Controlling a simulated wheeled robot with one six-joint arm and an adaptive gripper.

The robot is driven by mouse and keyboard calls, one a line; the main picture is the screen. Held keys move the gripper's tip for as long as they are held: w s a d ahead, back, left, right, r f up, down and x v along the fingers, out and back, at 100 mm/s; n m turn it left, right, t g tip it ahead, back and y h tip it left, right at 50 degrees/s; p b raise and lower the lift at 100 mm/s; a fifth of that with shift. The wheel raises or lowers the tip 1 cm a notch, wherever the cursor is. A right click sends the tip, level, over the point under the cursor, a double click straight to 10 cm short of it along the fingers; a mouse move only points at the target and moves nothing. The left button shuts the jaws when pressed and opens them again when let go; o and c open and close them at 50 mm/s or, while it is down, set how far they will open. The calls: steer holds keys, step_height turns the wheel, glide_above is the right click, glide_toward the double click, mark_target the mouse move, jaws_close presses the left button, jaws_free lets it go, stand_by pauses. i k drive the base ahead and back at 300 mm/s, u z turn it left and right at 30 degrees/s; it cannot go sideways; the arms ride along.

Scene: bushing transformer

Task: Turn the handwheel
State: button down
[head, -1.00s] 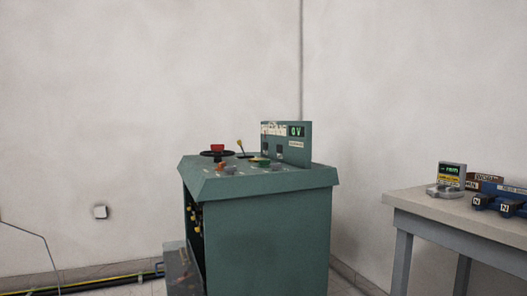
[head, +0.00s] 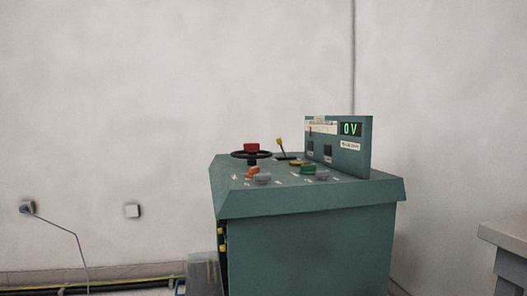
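The handwheel (head: 251,154) is a dark, flat ring with a red block at its middle. It sits at the far left of the sloped top of a green control cabinet (head: 310,240). An upright panel (head: 338,145) at the right of the top carries a display (head: 350,129) reading "0 V" in green. My gripper is not in view, so its state and its place relative to the handwheel do not show.
Orange, green and grey knobs sit in front. A table corner (head: 505,240) is at the right edge. Cables (head: 90,288) run along the floor by the wall at left.

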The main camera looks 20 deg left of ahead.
mark_target(253, 150)
steer(key=u, duration=0.5)
steer(key=i, duration=0.55)
steer(key=u, duration=0.7)
